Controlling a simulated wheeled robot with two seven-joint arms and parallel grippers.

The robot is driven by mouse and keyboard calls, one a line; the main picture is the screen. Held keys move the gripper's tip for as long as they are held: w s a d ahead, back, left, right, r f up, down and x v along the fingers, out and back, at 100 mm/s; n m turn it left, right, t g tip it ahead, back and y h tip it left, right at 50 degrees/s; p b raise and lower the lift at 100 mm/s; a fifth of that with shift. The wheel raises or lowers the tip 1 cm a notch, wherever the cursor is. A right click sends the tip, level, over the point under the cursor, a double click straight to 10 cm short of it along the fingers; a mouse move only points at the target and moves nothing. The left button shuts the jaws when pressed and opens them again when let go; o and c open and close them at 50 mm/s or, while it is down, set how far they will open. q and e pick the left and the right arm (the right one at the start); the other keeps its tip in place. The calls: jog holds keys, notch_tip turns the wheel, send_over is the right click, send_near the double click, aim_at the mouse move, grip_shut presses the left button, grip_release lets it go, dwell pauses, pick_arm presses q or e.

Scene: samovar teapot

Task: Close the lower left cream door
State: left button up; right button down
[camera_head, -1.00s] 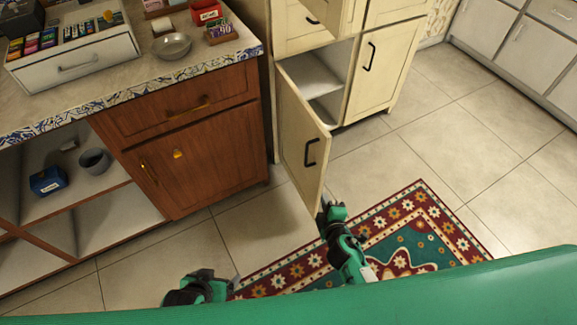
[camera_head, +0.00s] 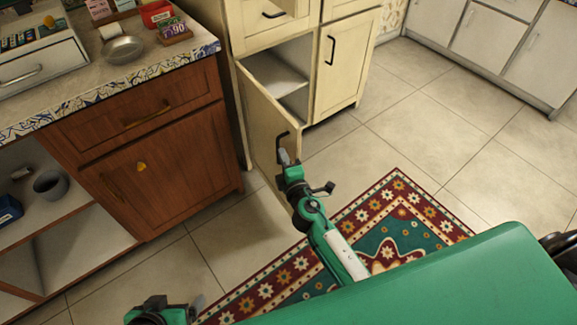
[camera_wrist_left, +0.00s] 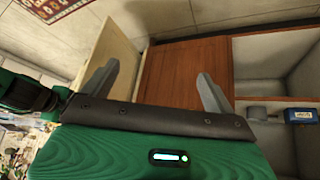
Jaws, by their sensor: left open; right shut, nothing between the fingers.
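The lower left cream door (camera_head: 262,121) stands open in the head view, swung out from the cream cabinet, with its black handle (camera_head: 281,143) near the free edge. The grey shelf interior (camera_head: 275,75) shows behind it. My right gripper (camera_head: 286,158) is shut and empty, its fingertips at the door's free edge beside the handle; I cannot tell if they touch. My left gripper (camera_head: 199,304) is low at the bottom of the head view, away from the door. In the left wrist view its fingers are spread and empty, and the cream door (camera_wrist_left: 110,53) shows beyond them.
A brown wooden cabinet (camera_head: 165,175) with a patterned counter edge stands left of the door. A closed cream door (camera_head: 341,68) is to the right. A red patterned rug (camera_head: 440,215) lies on the tiled floor (camera_head: 430,110). Open shelves (camera_head: 85,220) are at far left.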

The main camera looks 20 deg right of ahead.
aim_at(288, 134)
jog(key=w+d, duration=0.1)
jog(key=w, duration=0.1)
jog(key=w+d, duration=0.2)
jog(key=shift+w, duration=0.1)
jog(key=shift+w+d, duration=0.1)
jog(key=shift+d, duration=0.3)
jog(key=shift+d, duration=0.1)
